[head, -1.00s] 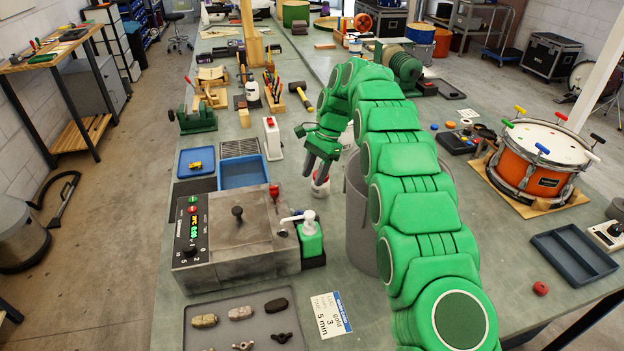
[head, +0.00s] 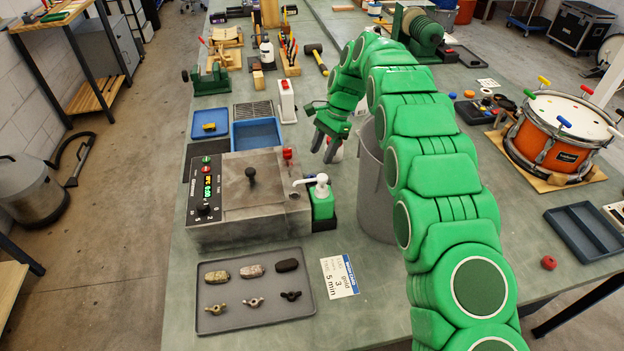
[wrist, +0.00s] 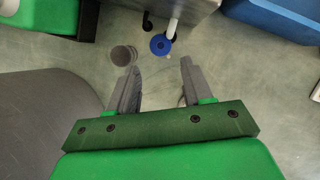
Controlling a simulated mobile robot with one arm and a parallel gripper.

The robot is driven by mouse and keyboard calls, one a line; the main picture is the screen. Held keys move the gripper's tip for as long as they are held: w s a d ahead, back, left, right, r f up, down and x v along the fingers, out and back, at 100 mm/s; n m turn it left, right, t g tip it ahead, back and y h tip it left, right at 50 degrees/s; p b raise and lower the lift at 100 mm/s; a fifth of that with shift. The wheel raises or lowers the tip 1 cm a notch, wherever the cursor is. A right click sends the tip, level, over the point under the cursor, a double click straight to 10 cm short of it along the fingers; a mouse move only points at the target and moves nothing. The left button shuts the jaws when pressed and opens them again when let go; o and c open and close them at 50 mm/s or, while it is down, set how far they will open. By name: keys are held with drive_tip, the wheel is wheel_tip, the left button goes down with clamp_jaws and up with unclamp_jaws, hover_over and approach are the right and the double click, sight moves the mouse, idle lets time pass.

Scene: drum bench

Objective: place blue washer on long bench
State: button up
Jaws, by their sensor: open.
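A blue ring that looks like the washer (wrist: 160,44) shows in the wrist view, ahead of my fingertips, beside the lower end of a white rod. I cannot tell whether it touches the rod or lies on the bench. I cannot make it out in the head view. My gripper (head: 328,146) points down over the long bench (head: 375,285), beside the grey control box. In the wrist view my gripper (wrist: 158,75) has its two fingers apart, with only bench top between them. The ring is beyond them, not between them.
The control box (head: 250,187), green pump bottle (head: 322,198) and grey bin (head: 373,190) stand close around my gripper. A blue tub (head: 256,133) is behind the box. A grey round thing (wrist: 123,55) is left of the ring. A tray (head: 235,318) lies in front.

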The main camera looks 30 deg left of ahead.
sight(312, 177)
drive_tip(key=shift+x, duration=4.05)
drive_tip(key=shift+r, duration=0.1)
drive_tip(key=c, duration=0.9)
